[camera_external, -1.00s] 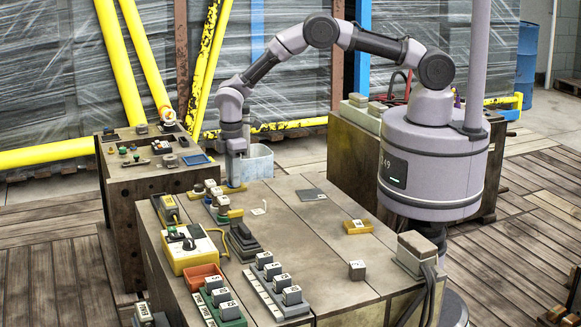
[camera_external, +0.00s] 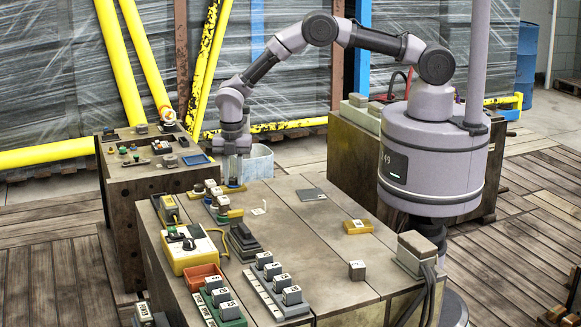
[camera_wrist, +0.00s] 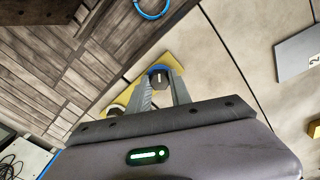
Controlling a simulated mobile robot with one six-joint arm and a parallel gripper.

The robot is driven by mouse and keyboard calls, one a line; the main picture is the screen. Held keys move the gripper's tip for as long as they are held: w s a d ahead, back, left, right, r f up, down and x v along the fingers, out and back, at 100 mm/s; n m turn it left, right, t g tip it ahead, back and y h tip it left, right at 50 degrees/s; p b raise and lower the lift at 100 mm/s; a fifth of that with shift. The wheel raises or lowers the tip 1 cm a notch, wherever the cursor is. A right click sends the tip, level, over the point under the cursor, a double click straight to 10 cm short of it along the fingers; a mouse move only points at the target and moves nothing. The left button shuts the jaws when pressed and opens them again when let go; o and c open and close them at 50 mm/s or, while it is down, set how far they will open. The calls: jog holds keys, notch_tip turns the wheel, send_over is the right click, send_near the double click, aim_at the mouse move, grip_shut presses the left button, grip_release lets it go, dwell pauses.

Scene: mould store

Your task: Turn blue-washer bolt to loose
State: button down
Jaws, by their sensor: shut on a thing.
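My gripper (camera_wrist: 160,92) is shut on the blue-washer bolt (camera_wrist: 158,76). The bolt has a dark head with a pale mark, a blue ring around its foot, and stands on a yellow plate (camera_wrist: 178,64). In the external view my gripper (camera_external: 236,180) points straight down at the far left edge of the table, over the blue washer (camera_external: 232,188). The bolt's head is mostly hidden there by the fingers. A second bolt (camera_wrist: 117,110) on the yellow plate is partly hidden beside the left finger.
A yellow control box (camera_external: 190,252), an orange tray (camera_external: 203,280) and racks of numbered blocks line the left side. The table's middle (camera_external: 310,240) is mostly clear.

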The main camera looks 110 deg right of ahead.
aim_at(234, 178)
jog(key=n, duration=0.6)
jog(key=shift+s+a+f+n+p, duration=0.15)
jog(key=shift+s+f+n+p, duration=0.1)
jog(key=shift+n+p, duration=0.15)
dwell(0.4)
jog(key=c, duration=1.2)
grip_release()
jog(key=shift+o, duration=0.2)
jog(key=shift+w+r, duration=0.1)
jog(key=shift+r, duration=0.15)
notch_tip(234, 178, up, 17)
jog(key=p, duration=0.4)
jog(key=shift+p, duration=0.35)
jog(key=shift+r, duration=0.1)
